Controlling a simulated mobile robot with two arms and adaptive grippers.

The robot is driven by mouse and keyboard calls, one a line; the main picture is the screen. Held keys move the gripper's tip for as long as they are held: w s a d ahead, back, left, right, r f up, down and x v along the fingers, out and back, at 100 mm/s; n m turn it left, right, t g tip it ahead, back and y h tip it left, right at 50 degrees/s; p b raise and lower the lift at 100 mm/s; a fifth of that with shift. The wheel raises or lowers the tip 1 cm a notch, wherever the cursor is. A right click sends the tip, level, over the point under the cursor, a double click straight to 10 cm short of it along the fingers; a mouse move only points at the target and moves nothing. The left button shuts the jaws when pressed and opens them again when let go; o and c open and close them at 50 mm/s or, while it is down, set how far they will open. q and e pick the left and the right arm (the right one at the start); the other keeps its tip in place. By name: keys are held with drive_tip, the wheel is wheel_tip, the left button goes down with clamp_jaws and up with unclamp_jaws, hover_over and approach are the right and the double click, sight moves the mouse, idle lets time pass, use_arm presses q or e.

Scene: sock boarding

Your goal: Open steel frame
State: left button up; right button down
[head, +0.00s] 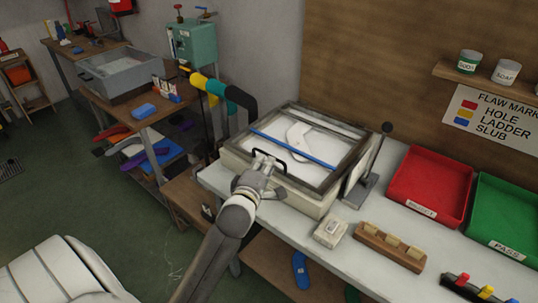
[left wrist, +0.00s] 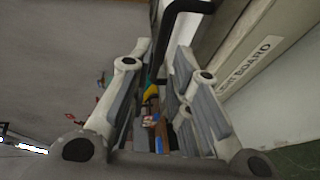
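The steel frame (head: 353,158) is a dark grey rectangle lying flat on top of a pale box, the light board (head: 305,198). A black handle (head: 284,161) stands at its front left edge. Inside the frame are a white surface, a white sock-like outline (head: 298,134) and a blue bar (head: 290,148). My left gripper (head: 268,164) is at the handle. In the left wrist view its fingers (left wrist: 162,52) are apart, with the black handle (left wrist: 188,6) reaching down between the tips; I cannot tell whether they touch it. My right gripper is in neither view.
A tilted panel on a stand (head: 362,178) is close to the box's right side. Red tray (head: 428,186) and green tray (head: 508,215) are further right. A small beige box (head: 330,233) and wooden block (head: 390,246) lie in front. A yellow-and-teal arm (head: 215,88) rises behind.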

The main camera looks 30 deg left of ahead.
use_arm(q)
drive_tip(key=x, duration=0.6)
clamp_jaws()
